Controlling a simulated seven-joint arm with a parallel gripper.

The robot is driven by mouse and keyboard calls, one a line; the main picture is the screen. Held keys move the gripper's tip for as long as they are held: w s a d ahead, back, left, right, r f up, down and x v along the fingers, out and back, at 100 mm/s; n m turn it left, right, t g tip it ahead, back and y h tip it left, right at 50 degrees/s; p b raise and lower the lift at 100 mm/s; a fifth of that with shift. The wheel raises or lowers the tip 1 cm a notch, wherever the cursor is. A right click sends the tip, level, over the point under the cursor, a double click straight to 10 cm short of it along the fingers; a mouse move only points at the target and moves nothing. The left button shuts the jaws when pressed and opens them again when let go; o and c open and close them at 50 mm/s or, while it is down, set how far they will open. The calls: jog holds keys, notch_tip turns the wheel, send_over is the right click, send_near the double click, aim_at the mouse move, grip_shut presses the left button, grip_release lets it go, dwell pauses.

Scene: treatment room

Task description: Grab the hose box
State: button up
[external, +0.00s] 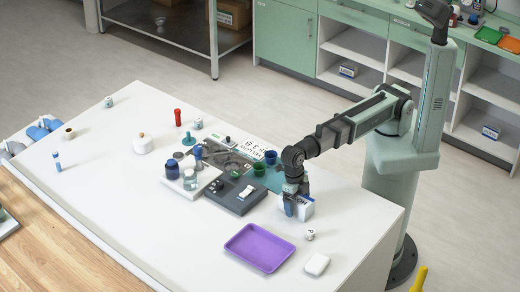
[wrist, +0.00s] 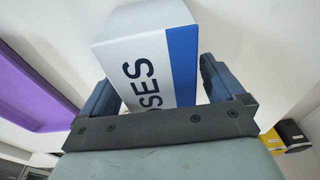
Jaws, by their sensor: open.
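The hose box (external: 307,210) is a small white and blue carton on the white table, at the table's right side in the external view. In the wrist view the hose box (wrist: 150,55) shows dark letters "OSES" and a blue band. My gripper (external: 297,203) points down at the box and partly covers it. In the wrist view my gripper (wrist: 158,88) is open, with one finger on each side of the box. Whether the fingers touch it I cannot tell.
A purple tray (external: 260,247) lies in front and left of the box. A white block (external: 317,264) and a small marked cube (external: 310,234) are near the front right. A dark grey device (external: 236,193) and green cups (external: 260,168) stand left of my gripper.

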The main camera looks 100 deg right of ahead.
jog(key=shift+c, duration=0.2)
jog(key=c, duration=1.1)
jog(key=shift+o, duration=0.2)
